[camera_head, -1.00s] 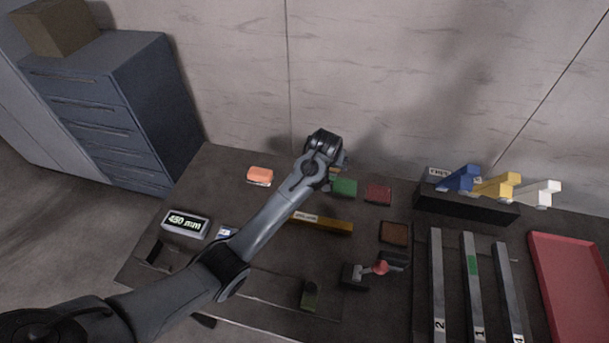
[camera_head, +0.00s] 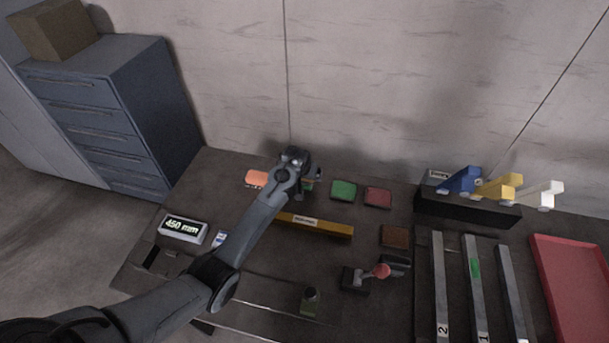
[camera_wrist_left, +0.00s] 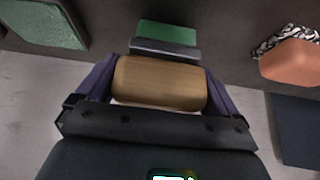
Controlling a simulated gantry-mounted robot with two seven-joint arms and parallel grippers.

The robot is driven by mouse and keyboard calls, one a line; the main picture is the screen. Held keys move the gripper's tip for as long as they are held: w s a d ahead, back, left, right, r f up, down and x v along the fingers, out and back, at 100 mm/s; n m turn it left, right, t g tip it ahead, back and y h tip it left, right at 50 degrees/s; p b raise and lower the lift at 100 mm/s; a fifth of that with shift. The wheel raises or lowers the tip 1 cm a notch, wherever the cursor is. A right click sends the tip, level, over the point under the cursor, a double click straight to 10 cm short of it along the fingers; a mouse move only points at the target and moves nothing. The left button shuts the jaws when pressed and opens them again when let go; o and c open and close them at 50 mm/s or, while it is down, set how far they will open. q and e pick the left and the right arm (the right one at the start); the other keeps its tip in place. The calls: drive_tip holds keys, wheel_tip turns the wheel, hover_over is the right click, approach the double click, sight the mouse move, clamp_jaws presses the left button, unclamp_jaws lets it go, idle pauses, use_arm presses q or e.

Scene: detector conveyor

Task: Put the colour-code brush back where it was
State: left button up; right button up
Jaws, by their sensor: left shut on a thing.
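My left gripper (camera_wrist_left: 160,85) is shut on a brush (camera_wrist_left: 160,82). The brush has a wooden-brown body, a dark band and a green end (camera_wrist_left: 168,34) that points away from the wrist. In the head view the left gripper (camera_head: 309,179) is above the back of the bench, between the orange block and the green pad. Only a small green part of the brush (camera_head: 308,187) shows there; my arm hides the rest. The green pad (camera_head: 344,190) lies right of the gripper, with a red pad (camera_head: 377,197) beside it. My right gripper is out of view.
An orange block (camera_head: 256,178) lies left of the gripper. A black rack (camera_head: 465,208) holds blue, yellow and white pieces. Bars (camera_head: 475,280) and a red tray (camera_head: 570,285) are right.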

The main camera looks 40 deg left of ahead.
use_arm(q)
drive_tip(key=shift+f, duration=0.25)
drive_tip(key=o, duration=0.6)
drive_tip(key=shift+o, duration=0.2)
drive_tip(key=shift+r, duration=0.1)
